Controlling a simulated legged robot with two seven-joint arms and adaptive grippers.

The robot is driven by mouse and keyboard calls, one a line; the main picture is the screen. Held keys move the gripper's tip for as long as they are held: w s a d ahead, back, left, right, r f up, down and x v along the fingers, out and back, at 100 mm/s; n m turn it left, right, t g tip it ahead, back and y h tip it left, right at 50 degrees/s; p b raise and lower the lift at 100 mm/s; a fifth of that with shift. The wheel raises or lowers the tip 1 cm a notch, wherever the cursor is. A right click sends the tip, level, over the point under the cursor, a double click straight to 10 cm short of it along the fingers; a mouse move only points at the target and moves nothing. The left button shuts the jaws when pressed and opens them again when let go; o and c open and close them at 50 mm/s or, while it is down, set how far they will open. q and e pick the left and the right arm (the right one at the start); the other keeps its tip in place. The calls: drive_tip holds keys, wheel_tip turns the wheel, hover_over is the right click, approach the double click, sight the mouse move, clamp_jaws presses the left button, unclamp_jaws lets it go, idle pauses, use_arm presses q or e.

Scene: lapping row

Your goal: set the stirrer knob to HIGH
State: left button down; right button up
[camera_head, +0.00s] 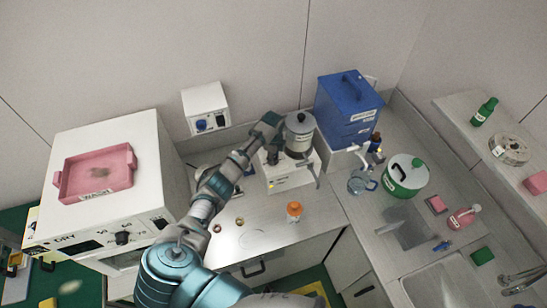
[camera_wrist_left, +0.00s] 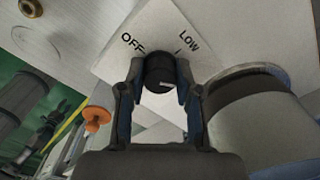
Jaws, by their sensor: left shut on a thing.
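The stirrer (camera_head: 282,182) is a white box on the bench, with a grey lidded pot (camera_head: 299,139) on top. In the left wrist view its white panel (camera_wrist_left: 150,30) carries the words OFF and LOW; I see no HIGH label. The black stirrer knob (camera_wrist_left: 160,72) sits between my left gripper's fingers (camera_wrist_left: 158,80), which are shut on it from both sides. A short pale mark shows on the knob; which setting it points at is unclear. My right gripper is not in view.
The pot's side (camera_wrist_left: 250,115) is close right of the fingers. A blue box (camera_head: 347,106) is behind right, a white oven (camera_head: 110,165) at left, and a green-banded pot (camera_head: 405,176) at right.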

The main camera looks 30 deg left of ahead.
use_arm(q)
drive_tip(key=m, duration=0.4)
drive_tip(key=shift+w+r, duration=0.1)
drive_tip(key=shift+w, duration=0.05)
drive_tip(key=shift+m, duration=1.1)
drive_tip(key=c, duration=0.8)
unclamp_jaws()
wheel_tip(320, 180, up, 12)
drive_tip(key=shift+w+a+f, duration=0.1)
drive_tip(key=shift+w+f, duration=0.05)
drive_tip(key=shift+f, duration=0.05)
